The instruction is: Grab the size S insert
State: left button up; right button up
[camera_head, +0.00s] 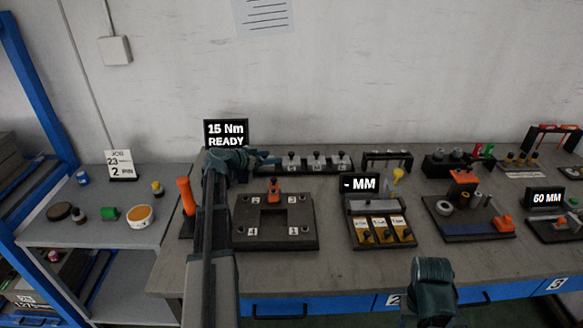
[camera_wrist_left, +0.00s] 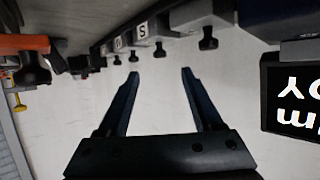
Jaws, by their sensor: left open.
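The size S insert (camera_wrist_left: 141,30) is a grey block with a black knob, in a row of similar blocks in the left wrist view, which is upside down. In the head view, it seems to be the grey block (camera_head: 291,162) just right of my left gripper (camera_head: 266,160), though its letter is too small to read. My left gripper also shows in the left wrist view (camera_wrist_left: 159,73), open and empty. Its fingertips are near the knobs, with no contact visible. My right wrist shows at the bottom of the head view; its fingers are not visible.
A "15 Nm READY" display (camera_head: 227,132) stands behind my left gripper. In front of the insert row lies a dark plate (camera_head: 243,232) with an orange-topped part. An orange-handled tool (camera_head: 186,195) stands to the left. A mm gauge fixture (camera_head: 375,207) stands to the right.

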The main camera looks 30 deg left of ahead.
aim_at(289, 155)
pick_arm(q)
jog(key=shift+b+x, duration=0.45)
jog(key=shift+x, duration=1.55)
jog(key=b+x, duration=0.2)
jog(key=x, duration=0.3)
jog(key=shift+w+f, duration=0.1)
jog(key=shift+w, duration=0.15)
grip_shut()
